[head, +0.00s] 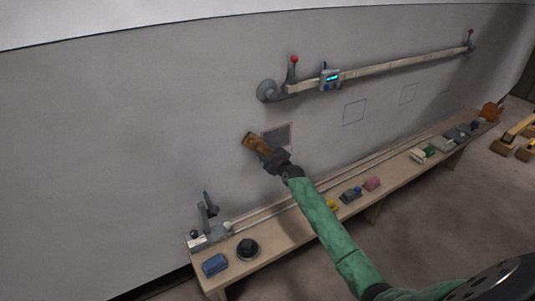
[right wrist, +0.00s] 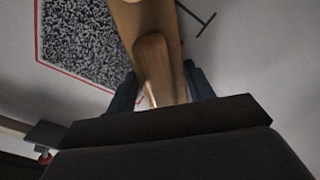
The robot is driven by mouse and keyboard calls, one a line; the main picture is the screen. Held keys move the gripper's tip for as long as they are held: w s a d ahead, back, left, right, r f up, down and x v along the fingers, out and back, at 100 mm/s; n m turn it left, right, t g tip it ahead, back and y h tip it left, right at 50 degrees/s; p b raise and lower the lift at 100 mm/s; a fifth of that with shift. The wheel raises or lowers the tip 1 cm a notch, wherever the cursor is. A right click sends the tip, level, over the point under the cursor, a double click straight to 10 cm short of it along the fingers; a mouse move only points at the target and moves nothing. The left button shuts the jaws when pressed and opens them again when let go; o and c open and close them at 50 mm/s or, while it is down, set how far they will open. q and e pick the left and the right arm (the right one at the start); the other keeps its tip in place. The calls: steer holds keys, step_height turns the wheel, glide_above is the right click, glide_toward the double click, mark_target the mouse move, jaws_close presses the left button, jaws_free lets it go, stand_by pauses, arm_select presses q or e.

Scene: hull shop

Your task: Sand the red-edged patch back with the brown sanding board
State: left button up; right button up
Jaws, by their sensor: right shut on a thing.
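The red-edged patch (head: 284,131) is a dark grey square on the pale hull wall. In the right wrist view the patch (right wrist: 80,42) is speckled black and white, with a thin red line around it. My right gripper (head: 268,154) is shut on the handle of the brown sanding board (head: 252,141). The board covers the patch's left part in the head view. In the right wrist view the board (right wrist: 128,18) lies just right of the speckles, over the patch's edge. I cannot tell whether it touches the wall. My left gripper is not in view.
A long wooden bench (head: 292,232) runs below the wall, with a blue block (head: 214,265), a black round thing (head: 247,249) and several small blocks on it. A rail with a blue-screened device (head: 330,79) is fixed above the patch. Faint outlined squares (head: 354,112) lie to the right.

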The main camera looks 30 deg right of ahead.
mark_target(273, 151)
steer(key=shift+w, duration=0.1)
stand_by(0.3)
steer(key=shift+d+f+b, duration=0.1)
steer(key=shift+d+b, duration=0.45)
steer(key=shift+w+d+r+b, duration=0.1)
steer(key=shift+d+b, duration=0.25)
steer(key=shift+d, duration=0.15)
steer(key=shift+w+d+r+b, duration=0.1)
steer(key=shift+d+b, duration=0.2)
steer(key=shift+d, duration=0.2)
